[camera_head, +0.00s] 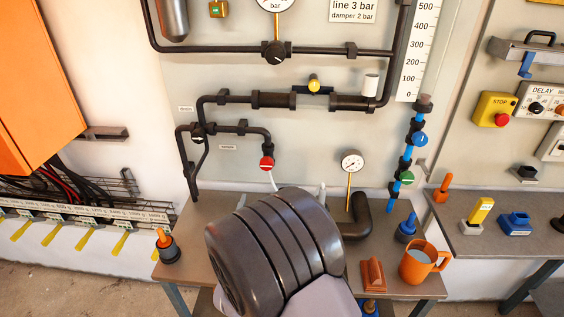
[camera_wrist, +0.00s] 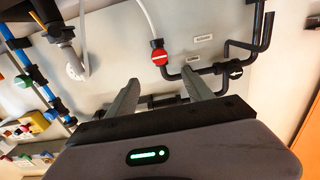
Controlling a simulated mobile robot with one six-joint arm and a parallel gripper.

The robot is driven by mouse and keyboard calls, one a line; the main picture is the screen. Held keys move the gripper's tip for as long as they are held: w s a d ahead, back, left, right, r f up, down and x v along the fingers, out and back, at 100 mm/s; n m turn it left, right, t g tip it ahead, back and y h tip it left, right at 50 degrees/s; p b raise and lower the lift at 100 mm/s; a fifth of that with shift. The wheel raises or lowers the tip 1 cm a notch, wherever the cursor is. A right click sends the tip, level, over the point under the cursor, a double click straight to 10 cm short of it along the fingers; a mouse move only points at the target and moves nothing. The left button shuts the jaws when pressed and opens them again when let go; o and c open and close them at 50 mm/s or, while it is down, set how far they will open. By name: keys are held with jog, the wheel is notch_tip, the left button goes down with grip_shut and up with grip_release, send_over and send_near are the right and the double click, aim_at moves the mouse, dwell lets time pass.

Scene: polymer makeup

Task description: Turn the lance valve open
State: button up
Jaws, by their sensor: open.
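A red round valve knob (camera_head: 266,163) with a white bar sits at the lower end of a dark pipe on the wall panel. A white hose (camera_head: 273,181) hangs from it. The wrist view shows the red knob (camera_wrist: 160,57) just beyond my fingers. A black knob (camera_head: 197,130) is on the pipe to its left. The small labels are too small to read, so I cannot tell which valve is named lance. My gripper (camera_wrist: 158,87) is open and empty, short of the red knob and apart from it. My dark arm hides most of the gripper in the head view.
Other valves are a yellow knob (camera_head: 314,85), a large black knob (camera_head: 275,52) and blue and green knobs (camera_head: 419,139) on a blue tube. A gauge (camera_head: 351,162), a bent dark pipe and an orange jug (camera_head: 419,264) are at the bench, right of my arm.

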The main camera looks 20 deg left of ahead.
aim_at(266, 166)
jog(key=x, duration=1.7)
jog(key=shift+w+d+b, duration=0.15)
jog(key=shift+b, duration=0.15)
grip_shut()
